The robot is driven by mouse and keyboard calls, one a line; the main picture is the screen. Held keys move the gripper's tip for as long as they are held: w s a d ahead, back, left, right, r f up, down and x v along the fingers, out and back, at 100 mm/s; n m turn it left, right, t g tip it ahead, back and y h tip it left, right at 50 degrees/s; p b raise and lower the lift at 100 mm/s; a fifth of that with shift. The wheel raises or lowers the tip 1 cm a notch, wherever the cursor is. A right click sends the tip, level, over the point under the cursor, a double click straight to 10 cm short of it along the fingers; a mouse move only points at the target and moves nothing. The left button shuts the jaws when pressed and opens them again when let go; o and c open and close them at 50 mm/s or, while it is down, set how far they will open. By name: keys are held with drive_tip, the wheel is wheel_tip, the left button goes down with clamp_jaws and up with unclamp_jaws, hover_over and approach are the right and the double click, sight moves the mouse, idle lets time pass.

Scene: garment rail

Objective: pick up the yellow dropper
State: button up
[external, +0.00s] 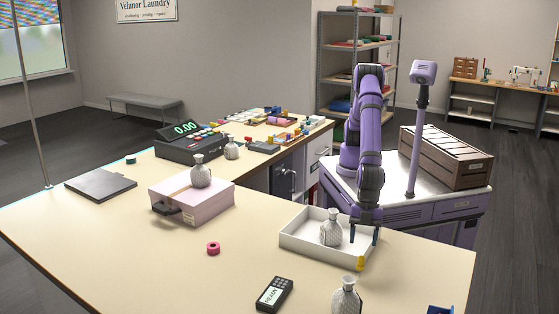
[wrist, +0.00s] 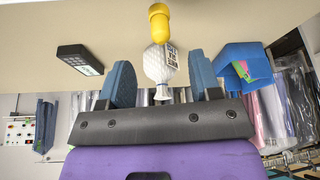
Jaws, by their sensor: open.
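The yellow dropper (external: 360,263) is small and stands at the outer front right corner of the white tray (external: 300,252) on the table. In the wrist view the yellow dropper (wrist: 160,22) shows at the top centre, beyond the fingertips. My gripper (external: 364,237) points down just above and behind the dropper, over the tray's right end. In the wrist view my gripper (wrist: 162,80) has its two blue-padded fingers spread wide. Nothing is held between them. The dropper's lower end is hard to make out.
A silvery patterned bottle (external: 331,228) stands in the tray, close left of my gripper. Another bottle (external: 346,297) stands at the table's front edge and shows behind the dropper in the wrist view (wrist: 157,66). A card reader (external: 273,294) lies left of it. Table space between is clear.

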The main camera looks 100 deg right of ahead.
sight(362, 256)
drive_tip(key=shift+x, duration=3.9)
drive_tip(key=shift+s+d, duration=0.15)
drive_tip(key=shift+c, duration=0.2)
drive_tip(key=c, duration=1)
